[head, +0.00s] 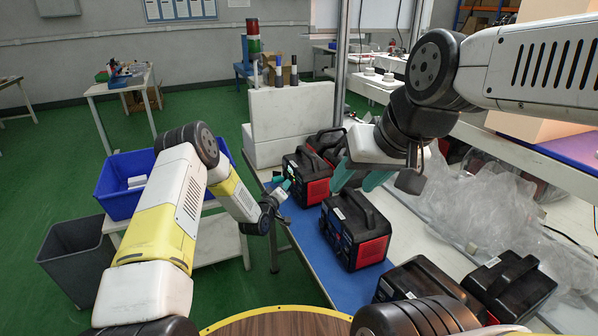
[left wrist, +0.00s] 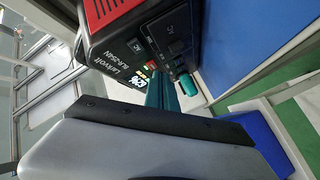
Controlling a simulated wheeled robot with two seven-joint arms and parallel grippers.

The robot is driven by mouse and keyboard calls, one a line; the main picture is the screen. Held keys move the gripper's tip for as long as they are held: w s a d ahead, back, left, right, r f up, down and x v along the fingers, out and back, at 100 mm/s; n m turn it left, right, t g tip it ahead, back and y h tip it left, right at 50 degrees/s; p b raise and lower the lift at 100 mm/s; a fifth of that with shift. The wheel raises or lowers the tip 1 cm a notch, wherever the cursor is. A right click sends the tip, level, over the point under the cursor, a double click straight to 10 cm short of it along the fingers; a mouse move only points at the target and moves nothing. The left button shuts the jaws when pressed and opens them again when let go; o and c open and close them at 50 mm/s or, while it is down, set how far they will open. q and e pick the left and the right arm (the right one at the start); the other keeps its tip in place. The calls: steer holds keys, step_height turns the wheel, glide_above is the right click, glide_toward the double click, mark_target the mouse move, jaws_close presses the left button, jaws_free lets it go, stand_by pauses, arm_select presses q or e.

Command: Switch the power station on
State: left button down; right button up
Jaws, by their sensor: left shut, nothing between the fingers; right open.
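Several black and red power stations stand on the workbench. One power station (head: 308,178) is at the bench's left edge. My left gripper (head: 284,186) is shut and empty close to its left end. In the left wrist view the power station (left wrist: 112,28) fills the top, with a dark front panel (left wrist: 172,32), lettering and a small lit spot. The teal fingers (left wrist: 164,92) are beside that panel; whether they touch it I cannot tell. My right gripper (head: 358,180) is open and empty, above and behind a nearer power station (head: 355,232).
More power stations (head: 418,283) stand at the front right. Crumpled clear plastic (head: 470,205) covers the right of the bench. A white box (head: 290,110) stands behind. A blue bin (head: 122,180) and a grey bin (head: 75,250) are at the left. The blue mat (head: 335,285) has bare room in front.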

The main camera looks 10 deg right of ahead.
arm_select(q)
steer(key=shift+s+a, duration=0.2)
steer(key=shift+a, duration=0.2)
steer(key=s+a, duration=0.2)
steer(key=a, duration=0.3)
steer(key=shift+a, duration=0.35)
stand_by(0.4)
